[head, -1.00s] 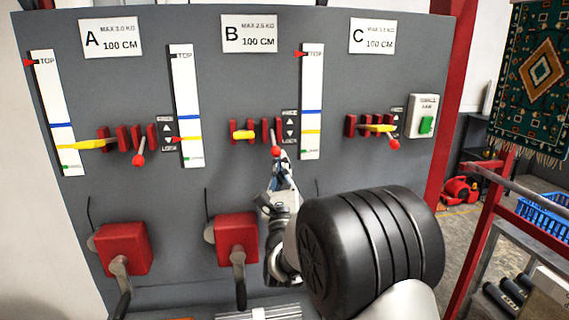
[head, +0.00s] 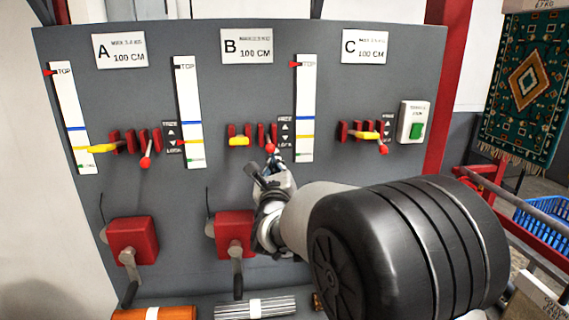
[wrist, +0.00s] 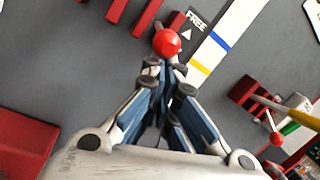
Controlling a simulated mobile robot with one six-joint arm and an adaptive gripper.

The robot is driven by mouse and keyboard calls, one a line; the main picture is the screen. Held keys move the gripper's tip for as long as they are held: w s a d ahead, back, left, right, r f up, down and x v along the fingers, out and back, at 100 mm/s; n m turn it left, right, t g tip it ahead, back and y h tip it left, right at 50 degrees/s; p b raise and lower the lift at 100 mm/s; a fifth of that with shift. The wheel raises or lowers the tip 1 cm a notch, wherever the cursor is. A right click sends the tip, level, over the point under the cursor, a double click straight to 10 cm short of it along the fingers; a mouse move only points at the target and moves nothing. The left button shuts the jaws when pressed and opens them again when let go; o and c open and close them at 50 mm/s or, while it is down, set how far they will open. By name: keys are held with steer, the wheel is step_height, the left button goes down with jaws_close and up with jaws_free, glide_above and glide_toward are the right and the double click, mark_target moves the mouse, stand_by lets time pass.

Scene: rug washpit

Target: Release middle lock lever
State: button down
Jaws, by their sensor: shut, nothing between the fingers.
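The middle lock lever, under sign B, ends in a red ball (head: 270,148). The ball hangs low, near the LOCK end of its FREE/LOCK label (head: 285,132). My gripper (head: 275,159) is shut and empty, with its tips just below the ball. In the wrist view the shut fingertips (wrist: 165,68) sit right at the ball (wrist: 167,42), which is beyond them, not between them. Whether they touch is hard to tell. The lever's shaft is mostly hidden behind the ball and fingers.
Similar red-ball levers stand under A (head: 145,162) and C (head: 383,149). Yellow pointers and white scales flank them. Red crank boxes (head: 132,240) (head: 235,233) project below the levers.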

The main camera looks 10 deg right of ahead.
steer(key=r+g+p, duration=0.1)
steer(key=r+p, duration=0.1)
steer(key=p, duration=0.2)
steer(key=r+g+p, duration=0.1)
steer(key=g+p, duration=0.1)
steer(key=p, duration=0.3)
steer(key=s+r+g+p, duration=0.1)
steer(key=r+g+p, duration=0.1)
steer(key=p, duration=0.2)
steer(key=shift+r+n+y, duration=0.3)
steer(key=shift+y, duration=0.1)
steer(key=shift+g+p, duration=0.3)
steer(key=shift+p, duration=0.5)
steer(key=shift+f, duration=0.2)
steer(key=s+b, duration=0.4)
steer(key=s, duration=0.5)
steer(key=shift+s+f, duration=0.25)
steer(key=shift+f, duration=0.1)
